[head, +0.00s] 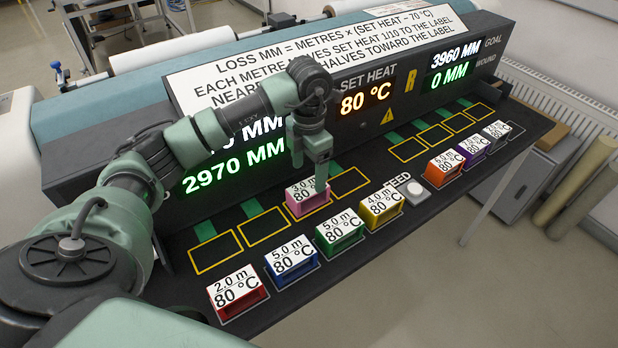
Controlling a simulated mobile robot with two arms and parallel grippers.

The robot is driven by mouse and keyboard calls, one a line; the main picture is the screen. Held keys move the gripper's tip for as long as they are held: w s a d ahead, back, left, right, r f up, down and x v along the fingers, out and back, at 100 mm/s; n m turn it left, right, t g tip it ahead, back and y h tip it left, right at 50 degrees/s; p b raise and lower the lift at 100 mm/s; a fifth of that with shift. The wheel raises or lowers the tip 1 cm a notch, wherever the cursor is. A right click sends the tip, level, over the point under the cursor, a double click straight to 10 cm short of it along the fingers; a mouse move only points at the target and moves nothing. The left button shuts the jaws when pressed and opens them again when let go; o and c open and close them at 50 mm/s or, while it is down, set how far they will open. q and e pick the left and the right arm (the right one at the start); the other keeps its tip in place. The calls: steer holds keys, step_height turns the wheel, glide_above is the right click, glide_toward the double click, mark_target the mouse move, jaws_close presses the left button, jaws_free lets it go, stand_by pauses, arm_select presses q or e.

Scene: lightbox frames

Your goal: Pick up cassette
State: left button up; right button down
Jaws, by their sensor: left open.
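A pink cassette (308,206) labelled 3.0 m, 80 °C sits in the back row of yellow-outlined slots on the dark shelf. My left gripper (319,180) points down at its right side, open; whether it touches the cassette is unclear. In the front row stand a red 2.0 m cassette (240,306), a blue 5.0 m one (292,274), a green 5.0 m one (341,243) and a yellow 4.0 m one (382,217). Further right are orange (446,172), purple (472,153) and grey (497,139) cassettes. My right gripper is out of view.
A white feed button (416,193) is between the front cassettes. Empty yellow-outlined slots (213,253) lie on both sides of the back row. The console (400,95) behind shows SET HEAT 80 °C, a green 2970 MM at left, and 3960 MM goal with 0 MM wound at right.

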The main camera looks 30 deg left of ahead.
mark_target(308, 187)
arm_select(q)
steer(key=shift+w+a+f, duration=0.3)
steer(key=shift+w, duration=0.15)
steer(key=shift+f, duration=0.4)
steer(key=f+p, duration=0.1)
steer(key=f, duration=0.1)
steer(key=s+f+p, duration=0.1)
steer(key=shift+s+d+f+p, duration=0.1)
steer(key=shift+d+f+p, duration=0.05)
steer(key=shift+d+p, duration=0.15)
steer(key=f, duration=0.3)
steer(key=shift+w+a, duration=0.25)
steer(key=shift+w, duration=0.05)
steer(key=shift+s, duration=0.1)
steer(key=shift+r, duration=0.1)
steer(key=shift+c, duration=1.4)
steer(key=c, duration=1.3)
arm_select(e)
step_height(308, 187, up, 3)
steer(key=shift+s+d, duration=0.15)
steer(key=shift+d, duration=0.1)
